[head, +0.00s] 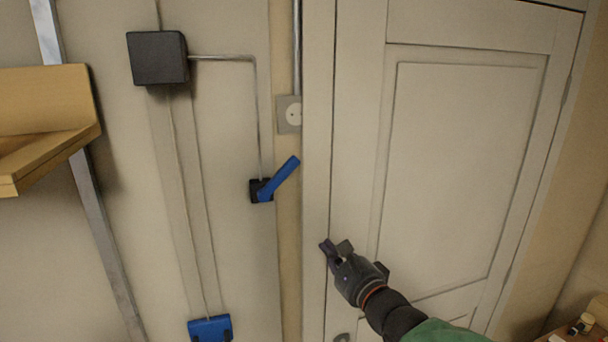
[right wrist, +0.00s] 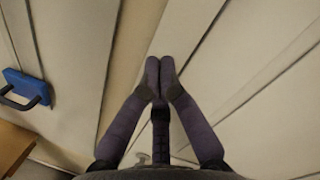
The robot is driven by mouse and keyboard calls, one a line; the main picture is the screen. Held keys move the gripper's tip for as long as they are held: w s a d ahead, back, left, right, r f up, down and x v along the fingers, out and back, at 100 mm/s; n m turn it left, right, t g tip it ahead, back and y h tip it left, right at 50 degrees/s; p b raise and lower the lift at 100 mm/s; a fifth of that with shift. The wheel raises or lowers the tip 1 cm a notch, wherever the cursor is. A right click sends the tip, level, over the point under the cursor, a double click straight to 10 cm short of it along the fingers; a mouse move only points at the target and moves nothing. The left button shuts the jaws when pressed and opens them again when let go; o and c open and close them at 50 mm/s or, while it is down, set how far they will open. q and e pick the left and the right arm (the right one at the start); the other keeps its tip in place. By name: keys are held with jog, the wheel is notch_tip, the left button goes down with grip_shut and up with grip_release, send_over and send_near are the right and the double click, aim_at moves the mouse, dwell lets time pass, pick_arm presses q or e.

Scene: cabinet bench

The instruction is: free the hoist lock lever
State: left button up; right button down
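The lock lever (head: 279,179) is a blue bar on a small black mount (head: 256,191), on the pale panel left of the door. It tilts up to the right. My right gripper (head: 334,249) is below and right of the lever, in front of the door's left edge, apart from the lever. In the right wrist view its fingertips (right wrist: 160,72) meet with nothing visible between them. The lever is not seen in that view. My left gripper is not in view.
A blue block (head: 210,328) sits low on the panel; a blue block with a dark handle (right wrist: 25,88) shows in the wrist view. A black box (head: 157,57) joins the lever mount by a thin conduit. A wall socket (head: 289,114) is above the lever. A wooden shelf (head: 45,105) juts out left.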

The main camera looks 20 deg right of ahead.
aim_at(279, 178)
pick_arm(q)
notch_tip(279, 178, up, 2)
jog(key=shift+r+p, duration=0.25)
jog(key=shift+p, duration=0.5)
pick_arm(e)
notch_tip(279, 178, up, 9)
jog(key=s+m+t, duration=0.1)
jog(key=s, duration=0.2)
jog(key=shift+d+r+m+t, duration=0.2)
jog(key=shift+d+m+t, duration=0.2)
jog(key=shift+d, duration=0.05)
jog(key=shift+w, duration=0.1)
jog(key=p+x, duration=0.3)
jog(key=x, duration=0.7)
jog(key=shift+r, duration=0.1)
jog(key=shift+a+r+p, duration=0.85)
jog(key=shift+a+r, duration=0.3)
jog(key=shift+a, duration=0.05)
jog(key=shift+a+r, duration=0.2)
jog(key=shift+a, duration=0.1)
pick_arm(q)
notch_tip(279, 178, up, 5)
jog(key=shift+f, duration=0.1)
